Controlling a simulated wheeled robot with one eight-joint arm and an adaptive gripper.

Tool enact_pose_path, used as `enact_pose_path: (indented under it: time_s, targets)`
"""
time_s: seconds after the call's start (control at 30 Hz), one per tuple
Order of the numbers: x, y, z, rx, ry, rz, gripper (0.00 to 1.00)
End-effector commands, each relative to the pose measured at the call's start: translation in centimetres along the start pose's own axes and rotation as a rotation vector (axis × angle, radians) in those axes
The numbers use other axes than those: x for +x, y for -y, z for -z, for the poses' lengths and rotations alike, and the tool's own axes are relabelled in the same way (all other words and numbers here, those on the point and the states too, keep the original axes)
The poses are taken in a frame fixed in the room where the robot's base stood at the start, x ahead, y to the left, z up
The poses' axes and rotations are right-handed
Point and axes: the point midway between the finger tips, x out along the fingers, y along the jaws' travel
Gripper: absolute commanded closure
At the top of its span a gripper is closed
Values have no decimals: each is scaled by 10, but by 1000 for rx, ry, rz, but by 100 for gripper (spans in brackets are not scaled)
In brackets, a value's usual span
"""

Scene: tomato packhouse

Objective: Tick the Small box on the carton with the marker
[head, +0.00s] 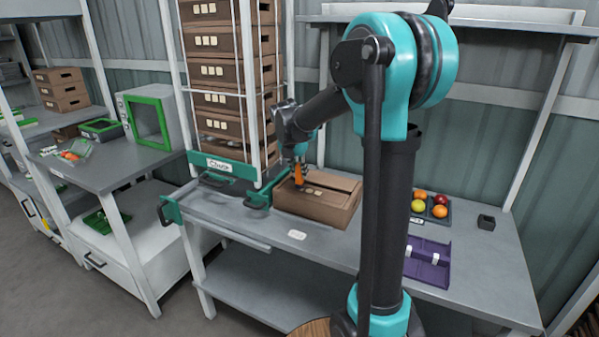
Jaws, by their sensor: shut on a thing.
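A brown carton (335,211) lies on the grey workbench, left of my arm's column. Small pale squares (313,191) show on its upper face. Their labels are too small to read, so I cannot tell which is Small. My gripper (299,164) is above the left part of the carton, shut on an orange marker (299,175). The marker points down towards the carton, near the squares. I cannot tell whether its tip touches the surface, or whether any square bears a tick.
A tall rack (222,165) of stacked brown cartons stands behind left, with a green-handled base. A dark tray (426,217) of colourful tomatoes, a purple tray (430,262) and a small dark cup (486,222) are on the bench's right side. A white tag (297,235) lies in front.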

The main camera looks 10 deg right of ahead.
Motion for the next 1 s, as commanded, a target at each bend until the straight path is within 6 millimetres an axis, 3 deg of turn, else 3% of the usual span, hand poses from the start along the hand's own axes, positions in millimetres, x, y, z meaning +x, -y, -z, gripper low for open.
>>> enact_pose_path:
  time_s: [0.7,1.0]
  targets:
    - [-46,0,-19,0,0,0,100]
    - [-55,0,-23,0,0,0,100]
